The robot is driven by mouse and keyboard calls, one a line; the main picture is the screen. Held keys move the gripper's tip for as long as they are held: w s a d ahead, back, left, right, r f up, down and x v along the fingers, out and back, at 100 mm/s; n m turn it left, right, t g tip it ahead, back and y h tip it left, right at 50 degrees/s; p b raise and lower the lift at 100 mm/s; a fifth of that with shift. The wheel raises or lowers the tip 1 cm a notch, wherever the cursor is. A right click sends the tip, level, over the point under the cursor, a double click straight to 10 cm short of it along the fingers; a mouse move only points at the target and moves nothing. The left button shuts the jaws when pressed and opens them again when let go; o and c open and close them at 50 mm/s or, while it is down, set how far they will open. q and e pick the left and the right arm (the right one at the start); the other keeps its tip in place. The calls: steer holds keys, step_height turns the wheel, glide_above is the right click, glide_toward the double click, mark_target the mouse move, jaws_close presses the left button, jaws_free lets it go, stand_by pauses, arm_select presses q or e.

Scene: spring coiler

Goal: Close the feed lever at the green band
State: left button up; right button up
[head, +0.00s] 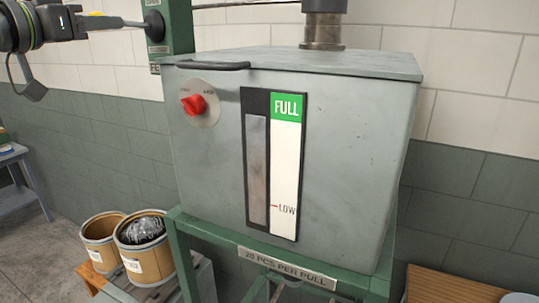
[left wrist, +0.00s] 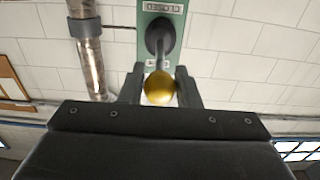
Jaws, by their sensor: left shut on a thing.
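The feed lever (head: 122,24) is a grey rod that sticks out leftward from a dark round boot (head: 154,25) on the green post. My left gripper (head: 80,22) is shut on the knob at the upper left. The gauge on the grey hopper's front has a green "FULL" band (head: 287,107) at its top and a red "LOW" mark (head: 284,208) near its bottom. A grey strip (head: 257,170) fills the gauge's slot. My right gripper is not in view.
The grey hopper (head: 345,130) has a red knob (head: 193,104) and a black handle (head: 213,65). It stands on a green frame labelled "20 PCS PER PULL" (head: 287,268). Two drums (head: 102,240) stand at the lower left. A wooden surface (head: 450,285) is at the lower right.

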arm_select(q)
step_height(320, 180, down, 6)
steer(key=b, duration=0.4)
steer(key=shift+w+d+f, duration=0.15)
steer(key=shift+w+d, duration=0.05)
steer(key=shift+w, duration=0.25)
steer(key=o, duration=0.9)
steer(key=shift+w, duration=0.1)
steer(key=shift+c, duration=0.2)
steer(key=shift+o, duration=0.8)
steer(key=shift+r, duration=0.2)
steer(key=r+b+v, duration=0.1)
steer(key=b+v, duration=0.2)
steer(key=v, duration=0.5)
steer(key=shift+s, duration=0.25)
steer(key=shift+w+a, duration=0.1)
